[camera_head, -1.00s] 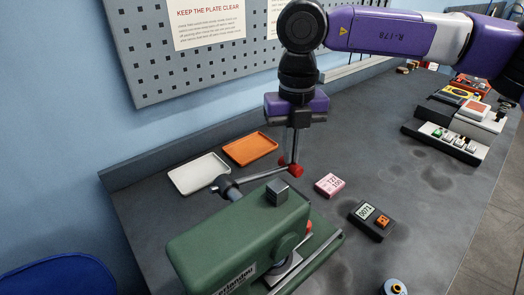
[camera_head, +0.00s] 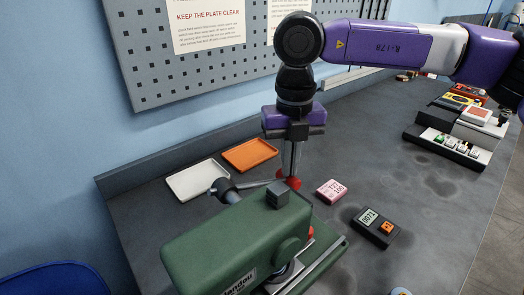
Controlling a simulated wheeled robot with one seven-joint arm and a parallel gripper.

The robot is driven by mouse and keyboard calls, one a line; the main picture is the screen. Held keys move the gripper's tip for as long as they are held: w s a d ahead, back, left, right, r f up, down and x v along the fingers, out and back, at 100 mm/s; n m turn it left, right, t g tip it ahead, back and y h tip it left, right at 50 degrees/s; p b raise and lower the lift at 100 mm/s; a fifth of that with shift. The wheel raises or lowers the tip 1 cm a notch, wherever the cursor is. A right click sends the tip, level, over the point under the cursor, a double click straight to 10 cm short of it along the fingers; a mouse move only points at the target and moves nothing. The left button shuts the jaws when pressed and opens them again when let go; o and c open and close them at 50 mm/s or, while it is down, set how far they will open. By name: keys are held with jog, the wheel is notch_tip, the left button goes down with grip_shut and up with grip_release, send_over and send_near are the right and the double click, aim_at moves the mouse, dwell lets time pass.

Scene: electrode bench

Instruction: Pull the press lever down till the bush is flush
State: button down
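The green press (camera_head: 215,240) stands in the front middle of the bench. Its lever (camera_head: 255,185) runs from a dark hub at the press's left side to a red knob (camera_head: 291,183) and slopes slightly up toward the knob. My gripper (camera_head: 292,172) points down, its narrow fingers close together at the knob, with red showing on both sides. It looks shut on the knob. A square dark ram top (camera_head: 277,194) sticks up from the press head. The bush cannot be made out; the press head hides most of the area beneath it.
A white tray (camera_head: 172,186) and an orange tray (camera_head: 227,162) lie behind the lever. A pink block (camera_head: 331,191) and a black display box (camera_head: 373,228) lie to the right. A holder with several small items (camera_head: 440,145) stands further right. Bare bench lies between.

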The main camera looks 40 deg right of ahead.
jog(key=shift+f, duration=0.1)
jog(key=shift+a+f+b, duration=0.3)
jog(key=shift+f+b, duration=0.4)
jog(key=shift+b, duration=0.1)
jog(key=shift+a+f+b, duration=0.3)
jog(key=shift+f+b, duration=0.35)
jog(key=shift+b, duration=0.1)
jog(key=shift+f, duration=0.1)
jog(key=shift+a+f+b, duration=0.75)
jog(key=shift+f+b, duration=0.3)
jog(key=shift+b, duration=0.05)
